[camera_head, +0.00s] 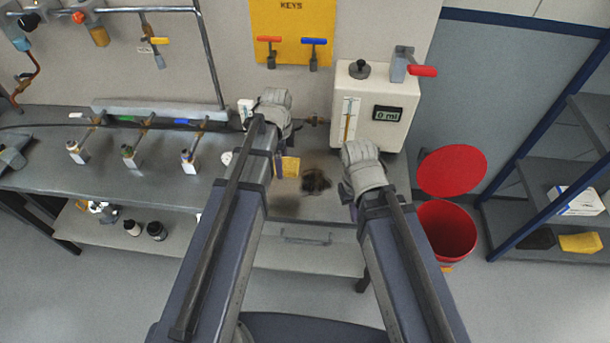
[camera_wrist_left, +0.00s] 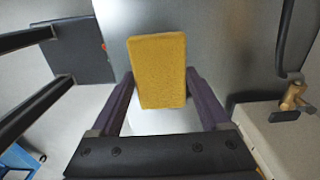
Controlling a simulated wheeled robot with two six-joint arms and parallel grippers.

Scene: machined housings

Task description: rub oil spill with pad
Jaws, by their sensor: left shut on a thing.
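The yellow pad (camera_head: 291,167) is held in my left gripper (camera_head: 278,165), over the grey workbench. In the left wrist view the pad (camera_wrist_left: 157,68) sits between the two purple fingers, which are shut on it. The oil spill (camera_head: 316,182) is a dark brown patch on the bench, just right of the pad, with a fainter brown smear to its lower left. The spill does not show clearly in the left wrist view. Whether the pad touches the bench I cannot tell. My right gripper (camera_head: 347,194) is to the right of the spill, mostly hidden by its wrist; its jaws cannot be made out.
A white dispenser (camera_head: 385,108) with a "0 ml" display stands behind the spill. A red bin (camera_head: 446,231) with a raised lid is at right. Several small valves (camera_head: 130,155) line the bench at left. Another yellow pad (camera_head: 580,242) lies on the right shelf.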

